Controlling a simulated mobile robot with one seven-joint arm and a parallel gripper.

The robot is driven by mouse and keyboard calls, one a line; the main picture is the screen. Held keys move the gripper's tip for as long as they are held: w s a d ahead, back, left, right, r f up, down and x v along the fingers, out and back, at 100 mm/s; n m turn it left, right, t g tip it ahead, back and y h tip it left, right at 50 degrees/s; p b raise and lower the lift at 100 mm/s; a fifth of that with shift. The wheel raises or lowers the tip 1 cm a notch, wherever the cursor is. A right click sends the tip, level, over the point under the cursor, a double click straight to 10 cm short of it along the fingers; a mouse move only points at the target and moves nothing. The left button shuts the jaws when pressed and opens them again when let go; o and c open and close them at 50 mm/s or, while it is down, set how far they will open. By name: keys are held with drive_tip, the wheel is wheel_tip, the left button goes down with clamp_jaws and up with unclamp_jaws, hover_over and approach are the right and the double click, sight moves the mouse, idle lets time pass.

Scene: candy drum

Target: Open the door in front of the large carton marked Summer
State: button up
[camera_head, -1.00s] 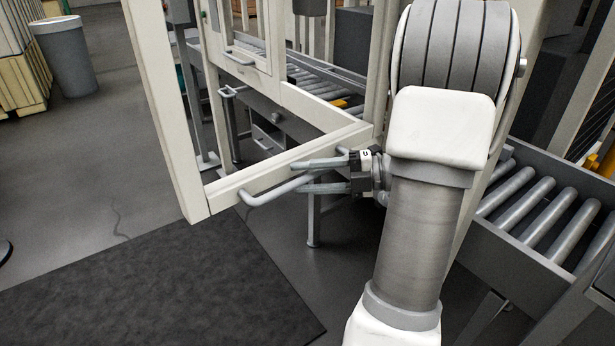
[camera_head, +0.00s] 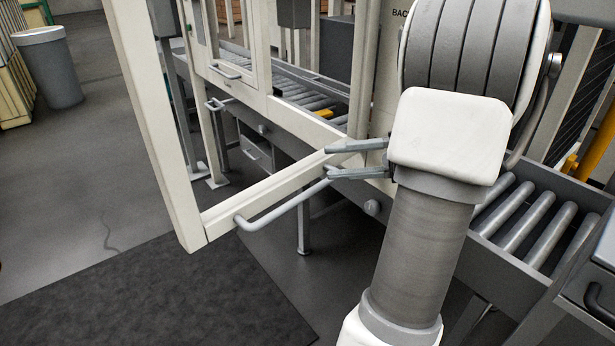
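A pale framed door (camera_head: 160,125) stands swung out towards me at the left of the machine. A grey bar handle (camera_head: 275,212) runs along its lower rail. My gripper (camera_head: 329,160) is at the right end of this rail, by the handle's right end. Its two grey fingers are apart, with nothing seen held between them. I cannot tell whether the lower finger touches the handle. My arm hides the gripper's body and part of the machine. No carton marked Summer can be made out.
A second, smaller framed door with a handle (camera_head: 225,72) is behind. Roller conveyors run behind the frames and at the right (camera_head: 540,235). A dark mat (camera_head: 160,300) lies on the floor below the open door. A grey bin (camera_head: 48,70) stands at the far left.

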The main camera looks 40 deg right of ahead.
drive_tip(key=shift+s+d+r, duration=0.35)
drive_tip(key=shift+s+d, duration=0.05)
drive_tip(key=shift+s, duration=0.2)
drive_tip(key=shift+s+d+r, duration=0.3)
drive_tip(key=shift+s+d, duration=0.05)
drive_tip(key=shift+s, duration=0.2)
drive_tip(key=shift+a, duration=0.1)
